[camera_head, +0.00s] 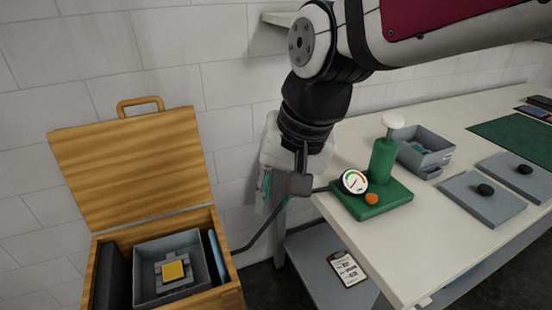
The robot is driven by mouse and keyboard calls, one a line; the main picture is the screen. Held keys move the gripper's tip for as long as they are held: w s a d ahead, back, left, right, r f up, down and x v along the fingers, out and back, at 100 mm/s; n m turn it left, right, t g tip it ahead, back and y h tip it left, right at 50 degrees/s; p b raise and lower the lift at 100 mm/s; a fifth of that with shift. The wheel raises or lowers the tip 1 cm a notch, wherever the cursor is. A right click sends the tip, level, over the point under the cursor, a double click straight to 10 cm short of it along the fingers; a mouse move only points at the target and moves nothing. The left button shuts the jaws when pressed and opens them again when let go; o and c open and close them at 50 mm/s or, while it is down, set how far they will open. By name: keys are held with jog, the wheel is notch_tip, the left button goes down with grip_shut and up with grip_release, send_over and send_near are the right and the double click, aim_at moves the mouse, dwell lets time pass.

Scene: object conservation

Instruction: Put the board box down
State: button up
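A grey open box (144,280) with a board and a yellow square piece in it sits inside the open wooden case (226,288) at the lower left. It looks like the board box, and it stands level between dark and blue panels. My gripper (285,218) hangs from my wrist in the middle of the view, right of the case and apart from the box. Its thin dark fingers look spread, one down and left towards the case, one right towards the gauge. I see nothing held between them. The fingertips are hard to make out.
The long table (440,228) at the right bears a green fixture (388,200) with a gauge (354,182), a grey bin (440,145) and grey plates with black knobs (485,190). A labelled card (347,268) lies on the lower shelf. The case's raised lid (130,170) stands near the wall.

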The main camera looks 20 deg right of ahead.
jog(key=s+d+r+n+t+h, duration=0.1)
jog(key=s+d+n, duration=0.3)
jog(key=s+d, duration=0.2)
jog(key=s, duration=0.2)
jog(key=shift+s+d+r+h, duration=0.2)
jog(key=shift+s+h, duration=0.1)
jog(key=shift+h, duration=0.1)
